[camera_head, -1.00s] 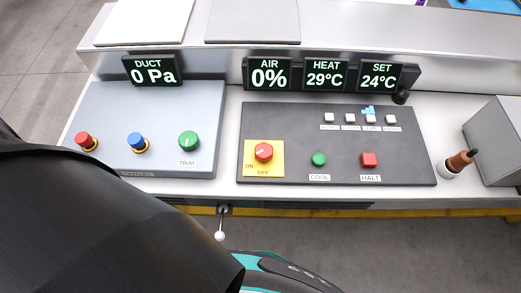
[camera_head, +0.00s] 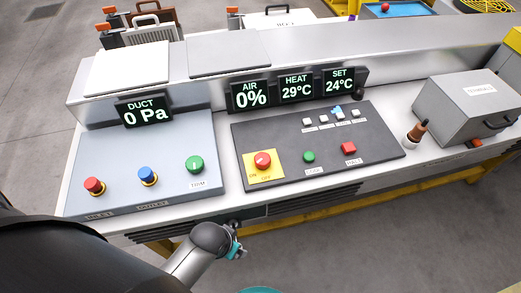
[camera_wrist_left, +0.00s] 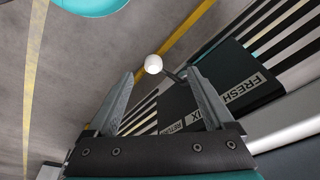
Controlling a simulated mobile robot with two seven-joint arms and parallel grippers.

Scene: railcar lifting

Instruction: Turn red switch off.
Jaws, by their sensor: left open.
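The red switch (camera_head: 263,161) is a round knob on a yellow plate marked ON and OFF, at the left end of the dark control panel (camera_head: 325,165). Its white mark is too small to read surely. My left gripper (camera_wrist_left: 160,73) is open and empty in the left wrist view, low in front of the console. A white ball (camera_wrist_left: 153,64) on a dark lever shows near and between its fingertips, with no contact visible. In the head view my left wrist shows below the console's front edge, below and left of the switch; its fingers are unclear. My right gripper is out of view.
A green button (camera_head: 309,157) and a red HALT button (camera_head: 348,148) sit right of the switch. The grey panel (camera_head: 140,165) at left carries red, blue and green knobs. A brown-handled tool (camera_head: 416,132) and a grey box (camera_head: 468,107) stand at right.

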